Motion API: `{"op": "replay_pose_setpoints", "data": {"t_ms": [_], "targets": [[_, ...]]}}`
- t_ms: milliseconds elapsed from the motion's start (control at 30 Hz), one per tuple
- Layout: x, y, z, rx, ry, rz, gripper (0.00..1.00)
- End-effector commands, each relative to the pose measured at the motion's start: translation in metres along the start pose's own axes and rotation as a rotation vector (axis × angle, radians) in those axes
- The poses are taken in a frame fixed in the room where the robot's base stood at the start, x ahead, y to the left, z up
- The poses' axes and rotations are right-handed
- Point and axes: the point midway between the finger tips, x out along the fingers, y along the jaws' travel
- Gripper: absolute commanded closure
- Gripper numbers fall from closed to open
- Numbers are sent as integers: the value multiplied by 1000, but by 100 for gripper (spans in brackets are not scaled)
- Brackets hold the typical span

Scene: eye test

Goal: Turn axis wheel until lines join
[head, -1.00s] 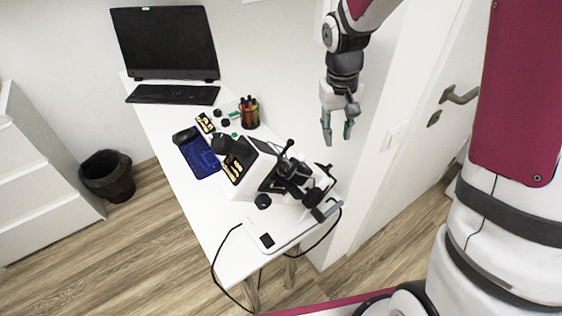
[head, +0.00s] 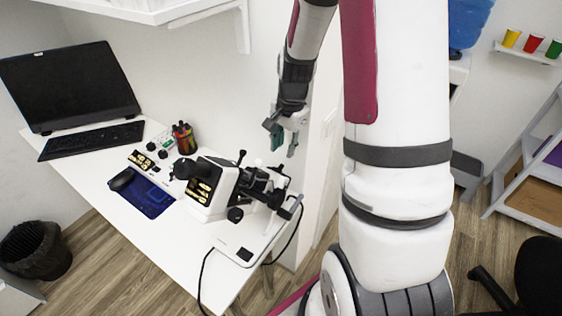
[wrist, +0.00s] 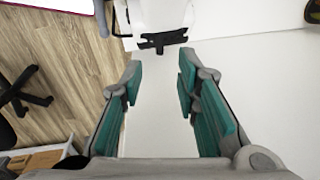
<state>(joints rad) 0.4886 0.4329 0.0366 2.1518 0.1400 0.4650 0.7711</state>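The eye-test instrument (head: 211,205) stands on the white table in the head view, a white body with black eyepiece and arms. A black round knob (head: 235,214) shows on its near side; I cannot tell which part is the axis wheel. The lines are not visible. My gripper (head: 284,143) hangs above and to the right of the instrument, apart from it. Its fingers are spread with nothing between them. In the wrist view, my gripper (wrist: 157,88) shows two teal-padded fingers apart, with a black bracket on a white part (wrist: 160,38) ahead of them.
The white table (head: 150,222) also holds a monitor (head: 70,85), a keyboard (head: 92,140), a blue mat (head: 148,197), a mouse (head: 122,179) and a pen holder (head: 185,139). A wall stands close behind the table. A black bin (head: 35,250) is on the floor at left.

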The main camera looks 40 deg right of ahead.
Motion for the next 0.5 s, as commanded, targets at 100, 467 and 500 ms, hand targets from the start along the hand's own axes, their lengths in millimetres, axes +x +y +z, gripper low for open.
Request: {"op": "replay_pose_setpoints", "data": {"t_ms": [100, 467, 500], "targets": [[24, 1, 1, -1, -4, 4, 71], [68, 0, 0, -1, 0, 0, 71], [70, 0, 0, -1, 0, 0, 71]]}}
